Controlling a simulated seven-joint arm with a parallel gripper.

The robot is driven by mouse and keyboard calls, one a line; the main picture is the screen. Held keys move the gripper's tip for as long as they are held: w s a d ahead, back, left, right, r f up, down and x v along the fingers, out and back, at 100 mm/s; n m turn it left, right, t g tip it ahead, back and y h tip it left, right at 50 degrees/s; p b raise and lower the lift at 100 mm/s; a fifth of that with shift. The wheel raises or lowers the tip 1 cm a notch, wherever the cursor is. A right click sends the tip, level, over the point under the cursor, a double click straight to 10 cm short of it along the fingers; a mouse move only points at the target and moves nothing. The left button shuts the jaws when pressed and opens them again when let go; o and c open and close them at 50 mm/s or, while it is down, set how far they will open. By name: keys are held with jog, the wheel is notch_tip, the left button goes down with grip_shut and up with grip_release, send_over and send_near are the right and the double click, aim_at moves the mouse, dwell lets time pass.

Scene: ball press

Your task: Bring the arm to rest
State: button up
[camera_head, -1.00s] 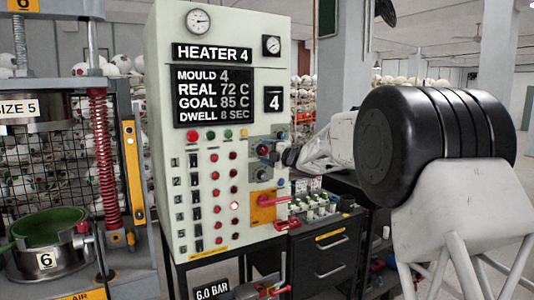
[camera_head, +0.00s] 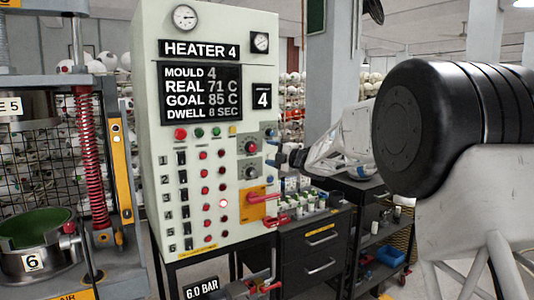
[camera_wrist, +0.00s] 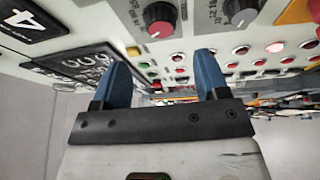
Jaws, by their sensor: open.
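My gripper (camera_head: 287,158) is in front of the right edge of the heater control panel (camera_head: 211,35), beside its two knobs. In the wrist view its two blue fingers (camera_wrist: 163,82) stand apart with nothing between them. The panel display (camera_head: 201,94) reads mould 4, real 71 C, goal 85 C, dwell 8 sec. One lamp (camera_head: 223,203) in the button rows glows.
A press with a red spring (camera_head: 88,133) and a green-lined mould (camera_head: 35,228) stands at left. A dark drawer cabinet (camera_head: 315,255) with small bottles on top is right of the panel, below my arm. A red lever (camera_head: 262,198) sticks out of the panel.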

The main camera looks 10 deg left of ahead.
jog(key=shift+d, duration=0.15)
jog(key=s+d+r+m+t+h, duration=0.2)
jog(key=s+d+m+t+h, duration=0.3)
jog(key=d, duration=0.4)
jog(key=s+d+r+m+t+h, duration=0.2)
jog(key=s+d+m+h, duration=0.15)
jog(key=d+m, duration=0.45)
jog(key=s+d+f+m+g+h, duration=0.1)
jog(key=s+d+f+m+h, duration=0.3)
jog(key=s+d+m+h, duration=0.65)
jog(key=s+d+f+m+g, duration=0.2)
jog(key=s+f, duration=0.4)
jog(key=s, duration=0.8)
jog(key=s+d+f+m+g+y, duration=0.1)
jog(key=s+d+f+m+g, duration=0.2)
jog(key=s, duration=1.2)
jog(key=s+d+f+m+g, duration=0.2)
jog(key=s+d+f+g, duration=0.3)
jog(key=s, duration=1)
notch_tip(320, 180, down, 4)
jog(key=shift+s+d+f+g+y, duration=0.1)
jog(key=shift+s+d+g+y, duration=0.2)
jog(key=shift+d, duration=0.95)
